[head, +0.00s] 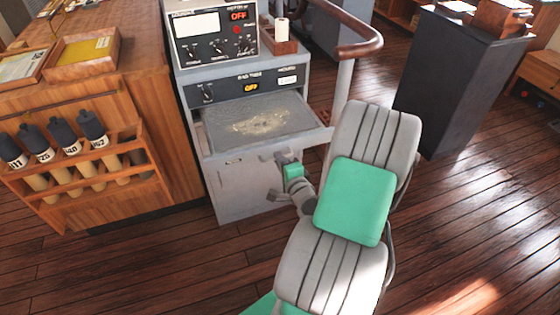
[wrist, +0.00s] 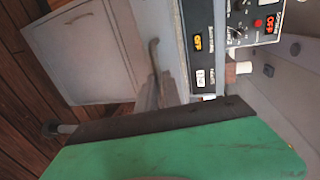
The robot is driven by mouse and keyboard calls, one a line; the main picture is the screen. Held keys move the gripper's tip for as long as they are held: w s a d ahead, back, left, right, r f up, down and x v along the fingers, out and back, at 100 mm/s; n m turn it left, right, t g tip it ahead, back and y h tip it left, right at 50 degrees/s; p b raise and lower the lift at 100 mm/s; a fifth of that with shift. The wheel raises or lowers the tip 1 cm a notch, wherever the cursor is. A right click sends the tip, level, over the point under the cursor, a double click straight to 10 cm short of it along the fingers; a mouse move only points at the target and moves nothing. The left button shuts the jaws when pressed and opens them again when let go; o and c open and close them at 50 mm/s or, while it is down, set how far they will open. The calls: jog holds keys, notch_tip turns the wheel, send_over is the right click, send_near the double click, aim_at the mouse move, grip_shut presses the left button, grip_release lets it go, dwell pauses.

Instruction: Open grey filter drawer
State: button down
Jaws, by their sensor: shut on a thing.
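The grey filter drawer (head: 222,152) sticks out of the grey cabinet below its panel, so it stands at least partly open. Its top shows a pale tray with cream-coloured residue in it. My gripper (head: 282,158) is at the right half of the drawer's front, shut on what looks like its handle. The fingers largely hide the grip in the head view. In the wrist view, the fingers (wrist: 163,93) close at the end of a curved grey handle (wrist: 153,52) on the drawer front.
A lower cabinet door (head: 238,190) lies under the drawer. A curved rail (head: 345,75) stands right of the cabinet. A wooden rack of several dark-capped tubes (head: 80,165) is at the left. A dark pedestal (head: 445,85) stands at the right.

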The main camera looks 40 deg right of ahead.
jog(key=shift+a+f, duration=0.15)
jog(key=c, duration=1.7)
grip_release()
jog(key=shift+s, duration=0.2)
jog(key=shift+c, duration=0.2)
jog(key=shift+o, duration=1)
jog(key=v, duration=0.7)
jog(key=shift+s+r+b, duration=0.2)
jog(key=shift+s+b, duration=0.1)
jog(key=shift+b, duration=0.05)
jog(key=shift+a, duration=0.1)
